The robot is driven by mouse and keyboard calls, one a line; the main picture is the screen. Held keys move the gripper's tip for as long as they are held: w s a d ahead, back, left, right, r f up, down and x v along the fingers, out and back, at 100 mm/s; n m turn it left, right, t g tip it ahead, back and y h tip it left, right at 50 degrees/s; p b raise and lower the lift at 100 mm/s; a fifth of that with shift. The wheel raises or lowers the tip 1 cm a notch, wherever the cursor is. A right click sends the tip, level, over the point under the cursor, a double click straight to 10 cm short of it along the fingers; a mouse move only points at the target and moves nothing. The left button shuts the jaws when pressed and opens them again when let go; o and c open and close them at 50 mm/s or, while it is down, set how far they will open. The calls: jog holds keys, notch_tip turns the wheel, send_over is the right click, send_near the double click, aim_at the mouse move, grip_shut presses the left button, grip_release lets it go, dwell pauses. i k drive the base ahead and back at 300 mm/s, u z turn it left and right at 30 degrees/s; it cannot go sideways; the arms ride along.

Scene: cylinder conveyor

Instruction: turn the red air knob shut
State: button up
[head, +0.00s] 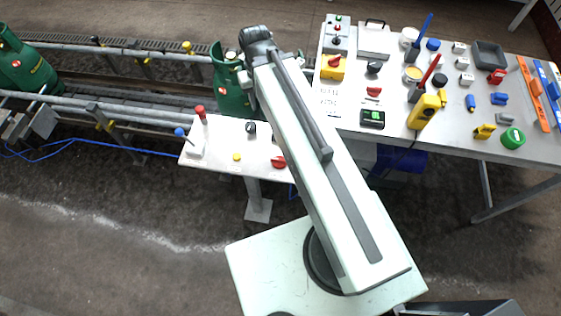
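Several red knobs show, and I cannot tell from this view which is the air knob. One red knob (278,162) is at the right front of the small white table, partly beside my arm. Another red knob (374,91) lies on the large table, and a third red knob (334,62) sits on a yellow box. My arm reaches up and left across the picture, over the right end of the small table. My gripper's fingers cannot be made out there.
The small table (215,166) also bears a red-topped lever (200,112), a blue-topped lever (180,132), a black knob (251,127) and a yellow button (236,157). A green cylinder (229,92) stands on the conveyor behind. The large table at right is crowded with tools.

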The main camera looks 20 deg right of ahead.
aim_at(279, 162)
jog(key=u, duration=0.45)
jog(key=k, duration=1)
jog(key=z, duration=0.25)
